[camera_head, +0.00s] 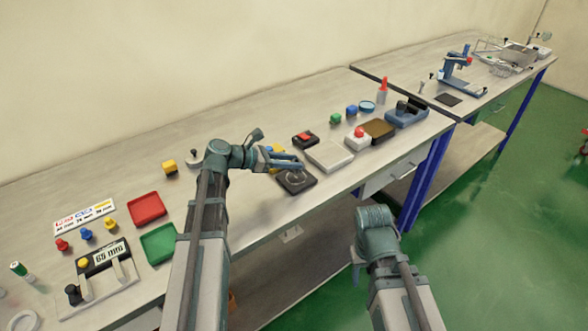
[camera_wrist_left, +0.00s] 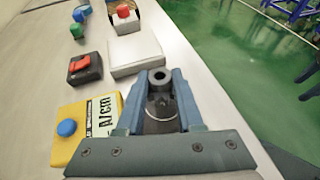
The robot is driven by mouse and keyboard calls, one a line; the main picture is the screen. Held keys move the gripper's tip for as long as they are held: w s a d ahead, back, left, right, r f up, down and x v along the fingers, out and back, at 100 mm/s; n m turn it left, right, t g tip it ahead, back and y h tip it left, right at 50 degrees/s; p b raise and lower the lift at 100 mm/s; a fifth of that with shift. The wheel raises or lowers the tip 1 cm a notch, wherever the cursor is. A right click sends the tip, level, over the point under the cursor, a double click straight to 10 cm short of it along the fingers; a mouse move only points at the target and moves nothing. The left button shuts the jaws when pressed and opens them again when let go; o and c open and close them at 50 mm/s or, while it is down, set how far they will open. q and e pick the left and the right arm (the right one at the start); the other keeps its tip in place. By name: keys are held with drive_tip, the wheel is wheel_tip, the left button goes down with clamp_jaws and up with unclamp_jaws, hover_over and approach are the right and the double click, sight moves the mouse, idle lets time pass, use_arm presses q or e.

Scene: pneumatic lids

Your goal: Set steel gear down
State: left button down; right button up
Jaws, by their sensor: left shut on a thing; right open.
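The steel gear shows in the left wrist view as a dark grey round piece with a central hole (camera_wrist_left: 158,77), between the fingertips of my left gripper (camera_wrist_left: 155,95). In the head view my left gripper (camera_head: 285,161) is above or beside a dark square pad (camera_head: 300,185) near the table's front edge. The gear is hard to make out there. I cannot tell whether it touches anything below. My right gripper (camera_head: 356,268) is in front of the table, off its edge, pointing down; it is open, mostly hidden behind its wrist.
Red (camera_head: 147,208) and green (camera_head: 159,243) trays lie left.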

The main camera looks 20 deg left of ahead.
sight(291, 171)
use_arm(q)
drive_tip(key=shift+f+b, duration=0.35)
drive_tip(key=shift+b, duration=0.05)
wheel_tip(291, 171, down, 3)
drive_tip(key=b, duration=0.2)
drive_tip(key=shift+r+b, duration=0.15)
drive_tip(key=shift+b, duration=0.2)
drive_tip(key=shift+f, duration=0.2)
drive_tip(key=c, duration=0.5)
unclamp_jaws()
drive_tip(key=shift+c, duration=0.2)
drive_tip(key=shift+r, duration=0.1)
